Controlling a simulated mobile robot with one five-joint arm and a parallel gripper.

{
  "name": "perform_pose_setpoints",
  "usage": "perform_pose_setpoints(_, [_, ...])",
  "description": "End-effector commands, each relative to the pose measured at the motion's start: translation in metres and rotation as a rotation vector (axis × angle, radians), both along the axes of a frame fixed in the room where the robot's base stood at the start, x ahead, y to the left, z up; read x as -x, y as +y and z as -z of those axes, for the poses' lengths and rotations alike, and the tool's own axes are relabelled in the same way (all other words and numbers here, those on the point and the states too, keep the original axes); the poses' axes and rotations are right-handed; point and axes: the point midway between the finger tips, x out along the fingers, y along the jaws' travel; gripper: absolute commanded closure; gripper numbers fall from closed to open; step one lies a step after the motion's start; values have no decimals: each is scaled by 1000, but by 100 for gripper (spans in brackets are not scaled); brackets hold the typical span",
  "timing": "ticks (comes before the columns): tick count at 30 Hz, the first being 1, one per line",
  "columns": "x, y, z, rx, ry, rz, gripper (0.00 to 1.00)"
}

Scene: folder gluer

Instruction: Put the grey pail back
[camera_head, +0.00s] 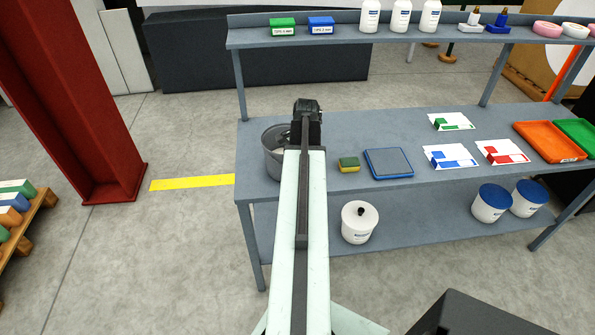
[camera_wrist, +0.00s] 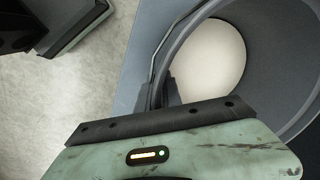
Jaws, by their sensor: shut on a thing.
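The grey pail (camera_head: 271,160) stands at the left end of the workbench top, partly hidden behind my arm in the head view. In the wrist view the pail (camera_wrist: 283,50) fills the upper right, with a pale round area showing inside it. My gripper (camera_wrist: 162,95) is at the pail's near rim, its fingers shut on the wall or handle there; I cannot tell which. In the head view my gripper's fingertips are hidden behind my own arm.
The grey workbench (camera_head: 390,195) holds a sponge (camera_head: 349,164), a blue-edged tray (camera_head: 388,162) and coloured cards. An upper shelf (camera_head: 350,36) carries boxes and bottles. A white tub (camera_head: 359,222) stands on the lower shelf. A red column (camera_head: 75,100) stands at left; floor between is clear.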

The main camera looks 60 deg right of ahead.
Motion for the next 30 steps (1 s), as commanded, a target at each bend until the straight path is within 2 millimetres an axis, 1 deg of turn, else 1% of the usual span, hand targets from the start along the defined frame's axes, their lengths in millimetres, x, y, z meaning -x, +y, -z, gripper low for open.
perform_pose_setpoints(1, [1, -1, 7, 0, -2, 2, 100])
perform_pose_setpoints(7, [2, -2, 4, 0, -2, 4, 100])
perform_pose_setpoints(11, [2, -2, 7, 0, -2, 5, 100])
perform_pose_setpoints(12, [3, -2, 8, 0, -1, 5, 87])
perform_pose_setpoints(14, [3, -2, 6, 0, -1, 5, 71])
perform_pose_setpoints(15, [3, -2, 6, 0, -1, 5, 69])
perform_pose_setpoints(25, [3, -2, 4, 0, -1, 6, 69])
perform_pose_setpoints(28, [4, -2, -3, 0, -1, 6, 69])
perform_pose_setpoints(30, [5, -2, -12, 0, -1, 6, 69])
